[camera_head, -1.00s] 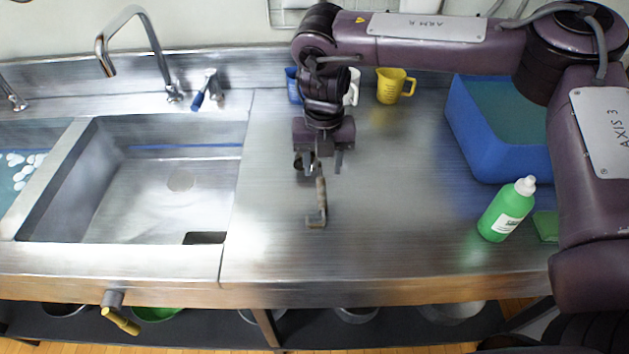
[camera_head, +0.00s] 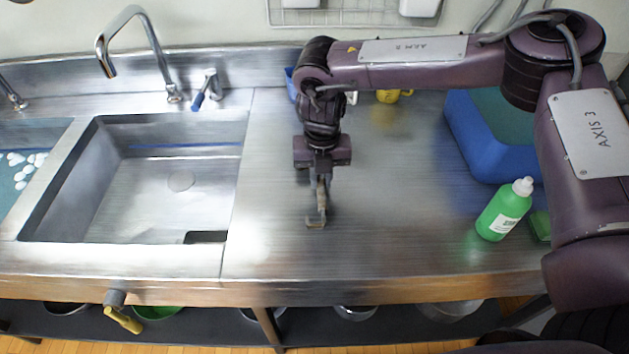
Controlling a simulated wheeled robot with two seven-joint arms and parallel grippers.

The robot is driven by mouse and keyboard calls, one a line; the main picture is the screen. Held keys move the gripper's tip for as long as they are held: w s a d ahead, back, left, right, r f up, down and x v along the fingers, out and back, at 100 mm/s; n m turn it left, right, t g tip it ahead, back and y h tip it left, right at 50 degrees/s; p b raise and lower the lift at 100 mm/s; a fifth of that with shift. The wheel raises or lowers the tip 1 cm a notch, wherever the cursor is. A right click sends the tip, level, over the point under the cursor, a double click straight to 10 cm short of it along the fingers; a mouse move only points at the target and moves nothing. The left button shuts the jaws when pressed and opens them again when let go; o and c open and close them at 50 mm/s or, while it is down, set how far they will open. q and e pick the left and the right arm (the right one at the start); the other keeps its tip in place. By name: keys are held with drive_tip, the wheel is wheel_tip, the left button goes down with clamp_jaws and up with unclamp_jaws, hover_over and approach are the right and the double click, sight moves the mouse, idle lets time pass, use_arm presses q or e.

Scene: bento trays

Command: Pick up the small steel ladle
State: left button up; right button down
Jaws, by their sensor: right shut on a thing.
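The small steel ladle (camera_head: 317,219) lies on the steel counter to the right of the sink. Its hooked end points toward the front edge, and the rest of it is mostly hidden under my right gripper. My right gripper (camera_head: 321,186) comes down over the ladle from behind and is shut on its handle. I cannot tell whether the ladle is clear of the counter. My left gripper is not in view.
The sink (camera_head: 120,215) with its faucet (camera_head: 140,40) is at the left. A green bottle (camera_head: 499,213) and a blue bin (camera_head: 463,140) stand at the right. A yellow measuring cup (camera_head: 388,96) is partly hidden behind my arm. The counter around the ladle is clear.

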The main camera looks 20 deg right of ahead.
drive_tip(key=shift+r, duration=0.1)
wheel_tip(320, 180, up, 9)
wheel_tip(320, 180, up, 11)
drive_tip(key=p, duration=0.1)
hover_over(321, 179)
idle(0.3)
